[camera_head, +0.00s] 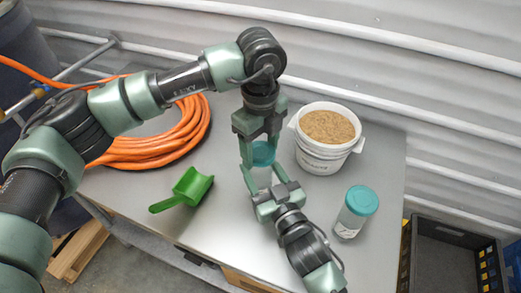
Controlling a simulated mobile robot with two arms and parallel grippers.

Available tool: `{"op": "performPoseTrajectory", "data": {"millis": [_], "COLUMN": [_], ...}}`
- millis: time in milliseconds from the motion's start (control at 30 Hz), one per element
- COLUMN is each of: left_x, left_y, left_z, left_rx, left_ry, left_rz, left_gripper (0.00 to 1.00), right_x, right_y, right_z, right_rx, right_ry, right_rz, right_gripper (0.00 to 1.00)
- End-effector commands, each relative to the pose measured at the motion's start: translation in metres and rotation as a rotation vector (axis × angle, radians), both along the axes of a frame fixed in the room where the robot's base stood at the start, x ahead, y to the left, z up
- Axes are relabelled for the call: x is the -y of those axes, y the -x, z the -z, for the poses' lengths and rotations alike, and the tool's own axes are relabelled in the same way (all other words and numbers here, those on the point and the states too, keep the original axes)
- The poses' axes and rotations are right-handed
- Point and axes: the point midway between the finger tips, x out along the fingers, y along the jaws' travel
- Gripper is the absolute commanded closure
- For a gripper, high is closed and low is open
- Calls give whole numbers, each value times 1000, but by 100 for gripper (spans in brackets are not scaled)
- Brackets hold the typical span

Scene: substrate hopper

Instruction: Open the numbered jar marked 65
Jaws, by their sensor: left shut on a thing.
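A clear jar (262,177) with a teal lid (263,154) is between my two grippers near the middle of the table. My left gripper (261,150) reaches down from above and is shut on the teal lid. My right gripper (262,178) comes from the front, with its fingers on either side of the jar body; whether they press on it is unclear. The number on this jar is hidden. A second clear jar (347,223) with a teal lid (362,200) stands upright to the right. Its label is too small to read.
A white bucket (322,160) of brown granules stands close behind, to the right of the grippers. A green scoop (188,188) and a coiled orange hose (165,149) lie on the left of the metal table (215,225). A dark crate (450,262) is on the right.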

Motion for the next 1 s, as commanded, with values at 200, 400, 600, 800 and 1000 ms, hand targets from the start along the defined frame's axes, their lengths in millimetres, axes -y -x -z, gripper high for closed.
{"op": "performPoseTrajectory", "data": {"millis": [200,400,600,800,1000], "left_x": [0,0,0,0,0], "left_y": [0,0,-1,0,0], "left_z": [-1,-5,-27,-42,-41], "left_rx": [0,1,3,0,0], "left_ry": [0,0,1,0,0], "left_rz": [0,0,0,0,0], "left_gripper": [87,87,87,87,87], "right_x": [0,0,0,0,0], "right_y": [0,0,0,0,0], "right_z": [0,0,0,1,0], "right_rx": [-1,-1,-1,-1,-1], "right_ry": [0,0,0,0,0], "right_rz": [0,0,0,0,0], "right_gripper": [100,100,100,100,31]}}
